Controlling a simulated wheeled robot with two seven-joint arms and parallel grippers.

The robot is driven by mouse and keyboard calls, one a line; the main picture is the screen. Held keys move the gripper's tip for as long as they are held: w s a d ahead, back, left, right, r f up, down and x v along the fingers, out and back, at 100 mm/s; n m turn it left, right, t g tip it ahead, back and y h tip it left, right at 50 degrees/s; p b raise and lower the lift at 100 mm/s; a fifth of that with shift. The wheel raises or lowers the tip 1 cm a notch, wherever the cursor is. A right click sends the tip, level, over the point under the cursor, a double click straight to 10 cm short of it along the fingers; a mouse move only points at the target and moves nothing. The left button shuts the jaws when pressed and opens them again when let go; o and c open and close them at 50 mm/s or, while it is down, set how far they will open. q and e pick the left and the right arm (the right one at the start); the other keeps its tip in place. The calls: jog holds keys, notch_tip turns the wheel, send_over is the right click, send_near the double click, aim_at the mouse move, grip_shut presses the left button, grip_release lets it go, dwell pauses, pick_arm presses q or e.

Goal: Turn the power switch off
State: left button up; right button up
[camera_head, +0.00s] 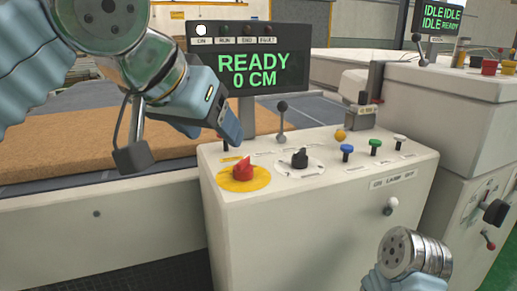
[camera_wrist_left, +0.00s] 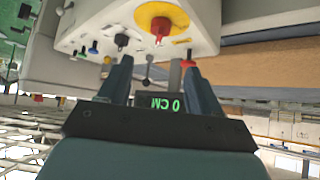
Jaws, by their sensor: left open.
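A red rotary knob (camera_head: 243,170) on a yellow disc (camera_head: 232,185) sits at the left of the white control console (camera_head: 300,220). A black rotary knob (camera_head: 300,158) on a white dial is to its right. I cannot read which is the power switch. In the left wrist view the red knob (camera_wrist_left: 160,28) and black knob (camera_wrist_left: 122,40) appear upside down, beyond the fingers. My left gripper (camera_head: 224,132) is open and empty, above and behind the red knob, apart from it. Its spread fingers show in the left wrist view (camera_wrist_left: 160,86). My right gripper is out of view.
A display (camera_head: 250,70) reads READY 0 CM, with its ON lamp (camera_head: 201,30) lit. Another console (camera_head: 440,100) is at right.

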aim_at(242, 160)
pick_arm(q)
jog(key=p+x, duration=0.1)
jog(key=x, duration=1.2)
jog(key=shift+w+d+f, duration=0.1)
jog(key=shift+w+d, duration=0.05)
jog(key=shift+w, duration=0.05)
